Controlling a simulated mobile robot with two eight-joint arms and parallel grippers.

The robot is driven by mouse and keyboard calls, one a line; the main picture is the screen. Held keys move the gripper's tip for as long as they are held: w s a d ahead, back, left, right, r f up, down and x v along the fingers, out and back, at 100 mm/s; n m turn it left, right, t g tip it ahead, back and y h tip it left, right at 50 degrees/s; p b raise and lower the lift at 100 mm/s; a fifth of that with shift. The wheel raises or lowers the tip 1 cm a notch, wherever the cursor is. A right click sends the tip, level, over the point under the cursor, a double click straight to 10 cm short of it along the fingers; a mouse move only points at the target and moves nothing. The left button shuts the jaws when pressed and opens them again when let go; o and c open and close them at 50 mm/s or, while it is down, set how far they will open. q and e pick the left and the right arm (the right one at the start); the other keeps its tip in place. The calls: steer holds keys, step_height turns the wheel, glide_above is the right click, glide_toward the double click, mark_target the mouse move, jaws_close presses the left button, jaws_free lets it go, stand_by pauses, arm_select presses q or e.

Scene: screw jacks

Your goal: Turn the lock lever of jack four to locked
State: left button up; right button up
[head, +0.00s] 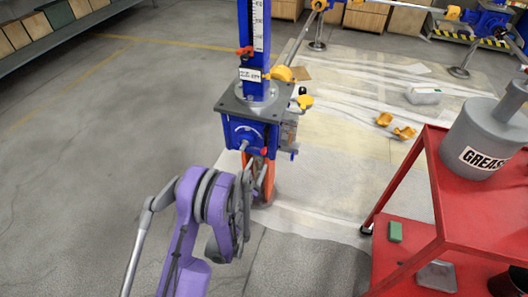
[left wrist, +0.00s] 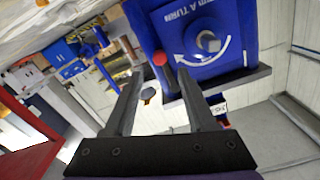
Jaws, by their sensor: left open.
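A blue screw jack (head: 245,132) stands in the middle of the head view, with a grey top plate and a tall blue column. The label (head: 250,75) on its column is too small to read, so I cannot confirm its number. A lever with a red ball knob (head: 264,152) shows on its front, and the knob also shows in the left wrist view (left wrist: 159,58). My left gripper (head: 252,172) is close in front of the jack. Its open fingers (left wrist: 158,72) straddle the line to the knob, which appears between and just beyond the fingertips, not gripped. My right gripper is out of view.
A red cart (head: 437,176) with a grey grease can (head: 482,143) stands at the right. A second blue jack (head: 487,22) is at the back right. Yellow parts (head: 404,132) lie on the floor sheet. The floor at left is clear.

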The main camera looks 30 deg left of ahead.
mark_target(263, 153)
arm_select(q)
steer(key=b+x, duration=0.1)
steer(key=x, duration=0.7)
steer(key=shift+w+a, duration=0.15)
steer(key=shift+w, duration=0.2)
jaws_close()
stand_by(1.0)
